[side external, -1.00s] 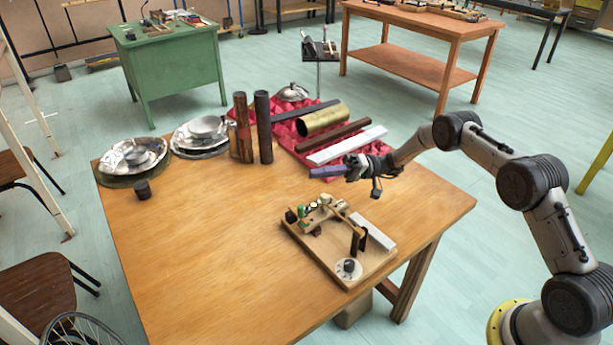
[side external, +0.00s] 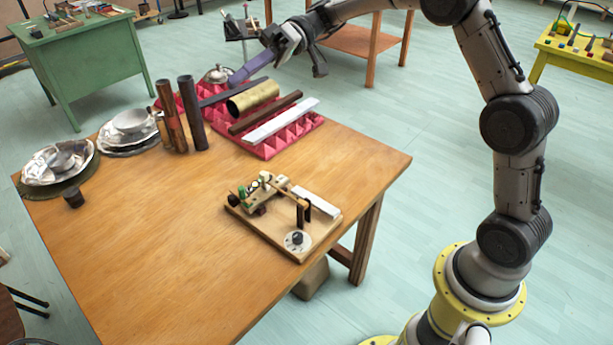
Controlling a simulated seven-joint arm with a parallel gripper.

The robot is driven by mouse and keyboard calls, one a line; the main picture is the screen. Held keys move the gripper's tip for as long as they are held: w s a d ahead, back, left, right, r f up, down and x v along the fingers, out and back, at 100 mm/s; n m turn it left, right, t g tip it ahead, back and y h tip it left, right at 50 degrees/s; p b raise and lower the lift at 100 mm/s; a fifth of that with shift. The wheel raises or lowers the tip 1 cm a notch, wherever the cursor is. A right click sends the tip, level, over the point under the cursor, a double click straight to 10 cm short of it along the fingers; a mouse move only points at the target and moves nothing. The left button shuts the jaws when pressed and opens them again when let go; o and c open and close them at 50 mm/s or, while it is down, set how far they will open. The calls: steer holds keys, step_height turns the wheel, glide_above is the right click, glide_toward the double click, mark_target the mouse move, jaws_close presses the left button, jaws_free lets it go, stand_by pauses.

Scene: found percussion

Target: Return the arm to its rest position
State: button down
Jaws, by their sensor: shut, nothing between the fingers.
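My gripper (side external: 237,80) is at the top centre of the side view, at the end of my raised arm. Its long purple fingers are shut, with nothing seen between them, and point down and left. In the picture the fingertips lie just right of a silver domed lid (side external: 217,74) and over the far end of a dark bar (side external: 232,92). I cannot tell how high above them the fingers are.
The wooden table (side external: 150,240) holds a red ridged foam mat (side external: 270,148) with a brass tube (side external: 253,98) and bars. Two upright tubes (side external: 193,113), metal dishes (side external: 58,163), a dark cup (side external: 73,197) and a wooden board with a mechanism (side external: 285,232) stand around clear tabletop.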

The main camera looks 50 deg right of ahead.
steer(key=s+a+r+m+t+h, duration=0.15)
steer(key=s+h, duration=0.25)
steer(key=s, duration=0.6)
steer(key=s+r+n+h, duration=0.1)
steer(key=s+r+h, duration=0.15)
steer(key=s, duration=0.85)
steer(key=s+d+f+m+t+h, duration=0.3)
steer(key=s+d+f+m+h, duration=0.4)
steer(key=s+d+f, duration=0.3)
steer(key=d+f+h, duration=0.1)
steer(key=d, duration=0.2)
steer(key=shift+s+f+h, duration=0.15)
steer(key=shift+s+h, duration=0.2)
steer(key=shift+s, duration=0.05)
steer(key=shift+t, duration=0.25)
